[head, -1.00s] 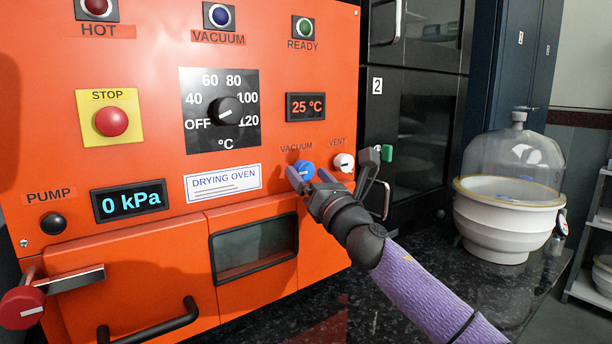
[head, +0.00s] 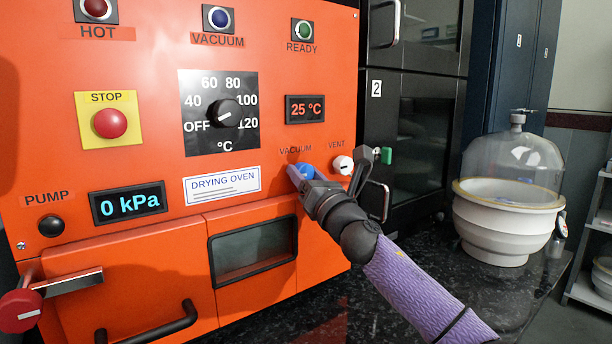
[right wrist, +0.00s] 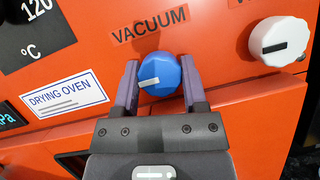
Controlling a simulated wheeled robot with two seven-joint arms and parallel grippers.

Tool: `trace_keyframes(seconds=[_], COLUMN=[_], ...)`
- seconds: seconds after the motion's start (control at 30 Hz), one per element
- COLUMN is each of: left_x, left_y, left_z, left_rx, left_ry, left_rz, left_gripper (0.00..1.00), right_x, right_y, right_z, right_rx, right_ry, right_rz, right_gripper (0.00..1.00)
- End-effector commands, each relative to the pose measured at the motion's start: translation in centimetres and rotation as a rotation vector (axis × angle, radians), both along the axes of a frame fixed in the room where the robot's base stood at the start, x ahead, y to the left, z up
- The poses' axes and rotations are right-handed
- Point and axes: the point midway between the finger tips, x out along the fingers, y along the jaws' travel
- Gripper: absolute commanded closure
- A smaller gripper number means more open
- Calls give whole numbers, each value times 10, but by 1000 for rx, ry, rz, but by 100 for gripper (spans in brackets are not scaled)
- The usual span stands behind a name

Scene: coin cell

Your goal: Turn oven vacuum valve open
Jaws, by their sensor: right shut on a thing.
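The blue vacuum valve knob (head: 306,170) sits on the orange oven front under the VACUUM label. It also shows in the right wrist view (right wrist: 160,72), with its white pointer mark close to level and tilted slightly up to the right. My right gripper (head: 312,178) is at the knob. In the right wrist view its fingers (right wrist: 158,88) stand on the left and right sides of the knob and are shut on it. The drying oven (head: 150,185) reads 0 kPa and 25 °C. My left gripper is not in view.
The white vent knob (head: 343,164) is just right of the blue knob, close to my right gripper; it also shows in the right wrist view (right wrist: 279,42). A desiccator (head: 505,215) stands on the dark counter at the right. A red-ended lever (head: 22,308) is at lower left.

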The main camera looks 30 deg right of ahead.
Motion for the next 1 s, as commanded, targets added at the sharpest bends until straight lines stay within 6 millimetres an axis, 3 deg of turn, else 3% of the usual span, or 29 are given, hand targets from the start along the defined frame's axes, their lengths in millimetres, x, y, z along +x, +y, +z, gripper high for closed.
trace_keyframes(seconds=[0.37, 1.0], left_x=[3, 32], left_y=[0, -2], left_z=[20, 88], left_rx=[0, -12], left_ry=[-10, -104], left_rz=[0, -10], left_gripper=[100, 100], right_x=[-1, -1], right_y=[1, 2], right_z=[4, 7], right_rx=[158, 754], right_ry=[23, 106], right_rz=[0, -1], right_gripper=[100, 100])
